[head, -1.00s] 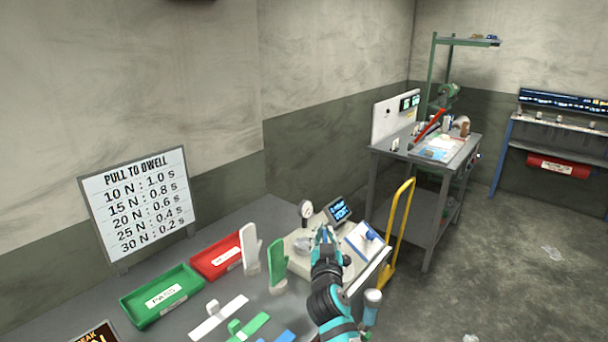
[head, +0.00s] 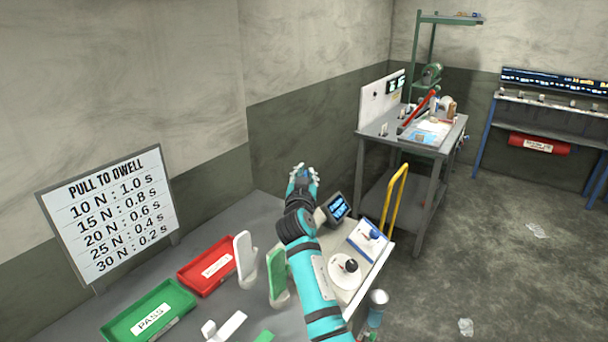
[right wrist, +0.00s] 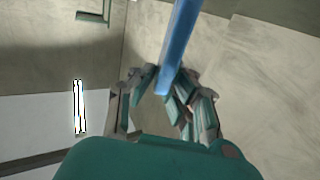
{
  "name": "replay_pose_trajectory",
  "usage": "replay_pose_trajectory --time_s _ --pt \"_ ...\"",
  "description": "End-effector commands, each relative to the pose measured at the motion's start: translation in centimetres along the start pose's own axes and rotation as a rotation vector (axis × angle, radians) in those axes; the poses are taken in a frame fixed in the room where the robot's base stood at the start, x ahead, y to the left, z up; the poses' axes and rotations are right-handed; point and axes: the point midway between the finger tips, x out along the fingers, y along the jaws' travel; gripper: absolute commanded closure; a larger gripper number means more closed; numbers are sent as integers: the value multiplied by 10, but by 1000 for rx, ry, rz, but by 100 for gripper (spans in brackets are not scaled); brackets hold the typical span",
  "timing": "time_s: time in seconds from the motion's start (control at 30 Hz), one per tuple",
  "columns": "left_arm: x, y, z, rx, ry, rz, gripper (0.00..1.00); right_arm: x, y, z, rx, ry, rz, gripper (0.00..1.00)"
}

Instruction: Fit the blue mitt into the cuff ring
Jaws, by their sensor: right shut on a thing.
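My right gripper (head: 303,174) is raised above the white test unit on the bench. In the right wrist view its fingers (right wrist: 163,92) are shut on the blue mitt (right wrist: 184,35), which shows edge-on as a narrow blue strip running up out of the picture. In the head view only a little blue shows at the fingers. I cannot pick out the cuff ring; my right arm covers part of the test unit (head: 345,292). A round white part with a dark knob (head: 349,266) shows on the unit. My left gripper is not in view.
A white mitt (head: 245,258) and a green mitt (head: 277,275) stand upright left of my arm. A red tray (head: 206,266) and a green PASS tray (head: 150,316) lie farther left. A small screen (head: 337,207) stands right of my forearm. A yellow rail (head: 395,205) is beyond the bench.

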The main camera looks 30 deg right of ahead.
Motion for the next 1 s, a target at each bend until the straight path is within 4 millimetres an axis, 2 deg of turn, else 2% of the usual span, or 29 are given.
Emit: replay_pose_trajectory --time_s 0.03,0.1,0.17,0.4,0.5,0.63,0.8,1.0 --pt "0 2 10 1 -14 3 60 0 0 0 2 0 -1 100" --pt "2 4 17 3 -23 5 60 -1 0 -1 7 -1 -3 100" --pt "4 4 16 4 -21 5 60 -1 0 2 5 -2 -3 100" --pt "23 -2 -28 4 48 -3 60 -1 0 19 4 -2 -3 100" --pt "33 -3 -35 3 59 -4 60 -1 0 29 5 -2 -3 100" --pt "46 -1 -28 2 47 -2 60 -1 0 42 5 -1 -4 100" --pt "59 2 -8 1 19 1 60 -2 0 54 5 -1 -4 100" --pt "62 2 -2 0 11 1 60 -2 0 57 5 -1 -4 100"
